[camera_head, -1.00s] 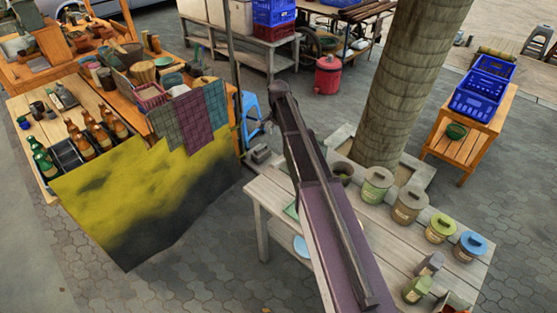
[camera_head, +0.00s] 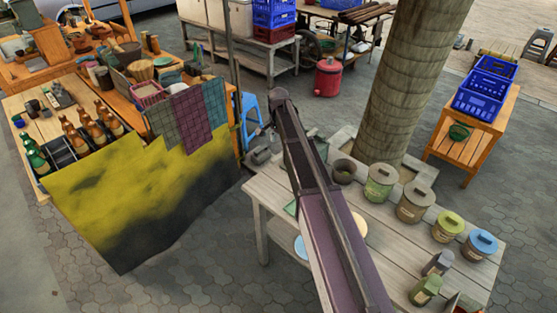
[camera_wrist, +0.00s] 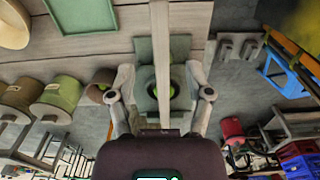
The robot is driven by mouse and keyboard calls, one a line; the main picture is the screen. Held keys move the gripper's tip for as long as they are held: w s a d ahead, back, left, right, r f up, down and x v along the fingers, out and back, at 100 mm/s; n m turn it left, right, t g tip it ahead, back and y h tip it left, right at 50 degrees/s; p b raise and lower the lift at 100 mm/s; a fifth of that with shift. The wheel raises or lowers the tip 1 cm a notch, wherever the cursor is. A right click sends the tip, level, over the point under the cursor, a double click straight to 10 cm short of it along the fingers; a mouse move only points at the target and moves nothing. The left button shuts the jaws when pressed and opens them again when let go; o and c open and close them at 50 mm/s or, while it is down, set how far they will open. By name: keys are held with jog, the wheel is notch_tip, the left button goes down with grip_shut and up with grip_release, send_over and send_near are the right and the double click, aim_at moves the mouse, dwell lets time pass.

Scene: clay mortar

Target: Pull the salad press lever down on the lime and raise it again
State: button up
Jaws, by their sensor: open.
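The green salad press (camera_wrist: 183,47) shows in the wrist view, with a green lime (camera_wrist: 171,91) in its round opening. Its pale, straight lever (camera_wrist: 159,60) runs from the top edge down the middle of the wrist view and partly covers the lime. My gripper (camera_wrist: 163,94) is open, one grey finger on each side of the lever and press. The lever looks apart from both fingers, and nothing is held. In the head view my own arm covers most of the press area, and I cannot make out the gripper there.
The press area is on a pale wooden table (camera_head: 267,192). Several lidded jars (camera_head: 415,200) and a dark bowl (camera_head: 343,171) stand right of my arm. A green tray (camera_wrist: 82,15) lies near the press. A thick pillar (camera_head: 408,85) rises behind the table.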

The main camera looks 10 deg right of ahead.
aim_at(279, 156)
jog(key=shift+f+b, duration=3.4)
jog(key=shift+f, duration=0.3)
grip_shut()
